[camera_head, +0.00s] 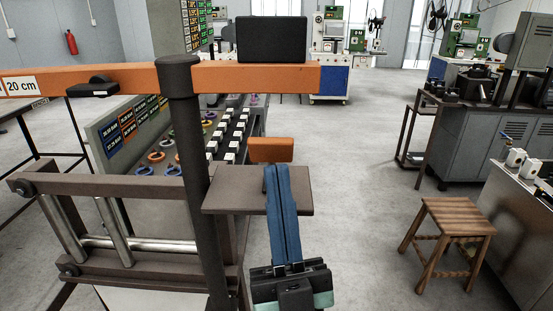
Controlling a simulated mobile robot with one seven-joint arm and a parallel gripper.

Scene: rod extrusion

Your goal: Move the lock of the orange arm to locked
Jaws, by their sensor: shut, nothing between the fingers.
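The orange arm (140,79) is a long horizontal beam with a "20 cm" label at its left end. It crosses a dark upright post (190,150). A black lever-like part (93,89) is on the beam's front left; its markings, if any, are too small to read, so I cannot tell whether it is the lock or how it is set. My gripper (271,168) is below the beam, right of the post. Its long blue fingers are together and empty. Their tips overlap the lower edge of a small orange block (270,149); I cannot tell if they touch.
A black box (271,40) sits on the beam's right end. A brown plate (235,199) lies behind my fingers. A brown frame with metal rollers (120,245) stands at left. A wooden stool (448,222) stands at right, with open floor between.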

